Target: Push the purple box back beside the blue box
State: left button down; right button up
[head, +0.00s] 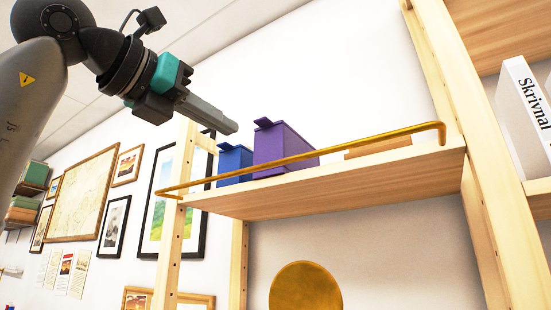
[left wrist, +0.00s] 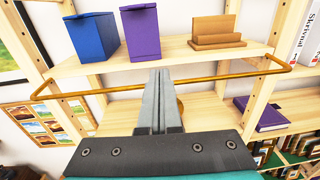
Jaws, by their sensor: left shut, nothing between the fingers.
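The purple box (head: 279,147) stands upright on the wooden shelf (head: 340,186), behind the brass rail. The blue box (head: 233,163) stands just to its left. In the left wrist view the purple box (left wrist: 142,32) and the blue box (left wrist: 92,37) stand side by side with a narrow gap, and the purple one seems slightly turned. My left gripper (head: 232,128) is shut and empty, above the rail and apart from both boxes in the picture. Its closed fingers (left wrist: 160,78) point toward the purple box in the left wrist view. My right gripper is not in view.
A brass rail (head: 330,154) runs along the shelf's front edge. A wooden holder (left wrist: 217,34) stands right of the purple box, with bare shelf between them. A purple book (left wrist: 261,113) lies on a lower shelf. Wooden uprights (head: 440,70) frame the shelf.

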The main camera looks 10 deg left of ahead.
aim_at(274, 157)
pick_arm(q)
jog(key=shift+n+y, duration=0.4)
jog(key=p+x, duration=0.1)
jog(key=x, duration=0.3)
jog(key=p+x, duration=0.2)
jog(key=x, duration=0.2)
jog(key=a+r+p+x, duration=0.1)
jog(key=p+x, duration=0.1)
jog(key=x, duration=0.2)
jog(key=shift+w+a+r, duration=0.1)
jog(key=shift+w, duration=0.6)
jog(key=shift+d, duration=0.2)
